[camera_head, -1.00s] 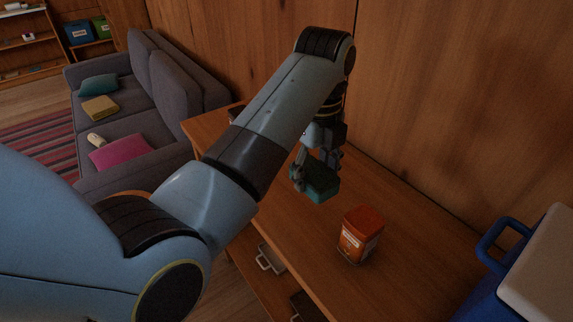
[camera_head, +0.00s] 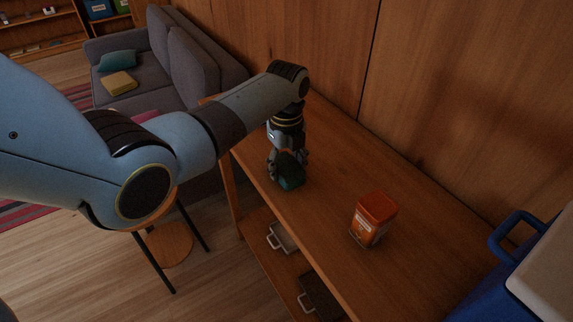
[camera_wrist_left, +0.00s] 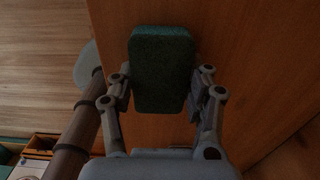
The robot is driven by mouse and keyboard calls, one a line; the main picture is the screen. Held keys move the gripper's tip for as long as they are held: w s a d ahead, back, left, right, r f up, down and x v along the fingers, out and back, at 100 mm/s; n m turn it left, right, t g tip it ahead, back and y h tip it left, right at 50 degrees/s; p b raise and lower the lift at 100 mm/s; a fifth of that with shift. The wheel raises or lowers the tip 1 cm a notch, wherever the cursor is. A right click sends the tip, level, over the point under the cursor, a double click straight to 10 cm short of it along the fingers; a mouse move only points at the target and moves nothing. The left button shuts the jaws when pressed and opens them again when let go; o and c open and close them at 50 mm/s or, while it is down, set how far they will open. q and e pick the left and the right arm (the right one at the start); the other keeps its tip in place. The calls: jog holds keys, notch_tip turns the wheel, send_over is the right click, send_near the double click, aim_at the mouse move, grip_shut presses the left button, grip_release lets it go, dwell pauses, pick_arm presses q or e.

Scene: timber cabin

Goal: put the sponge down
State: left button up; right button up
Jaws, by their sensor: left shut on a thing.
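A dark green sponge (camera_head: 291,172) is between the fingers of my left gripper (camera_head: 288,168), which points down over the wooden shelf top (camera_head: 318,222). In the left wrist view the sponge (camera_wrist_left: 162,68) sits upright in the picture between the two fingers of the left gripper (camera_wrist_left: 165,92), with bare wood behind it. The gripper is shut on it. The sponge is at or very close to the wood surface; I cannot tell whether it touches. My right gripper is not in view.
A blue cooler with a pale lid (camera_head: 545,255) is at the right. Trays with handles (camera_head: 284,238) are on the lower shelf. A grey sofa (camera_head: 165,62) stands behind left.

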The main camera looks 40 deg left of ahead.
aim_at(286, 165)
pick_arm(q)
jog(key=o, duration=1)
jog(key=shift+f, duration=0.1)
notch_tip(286, 165, up, 12)
jog(key=shift+r, duration=0.2)
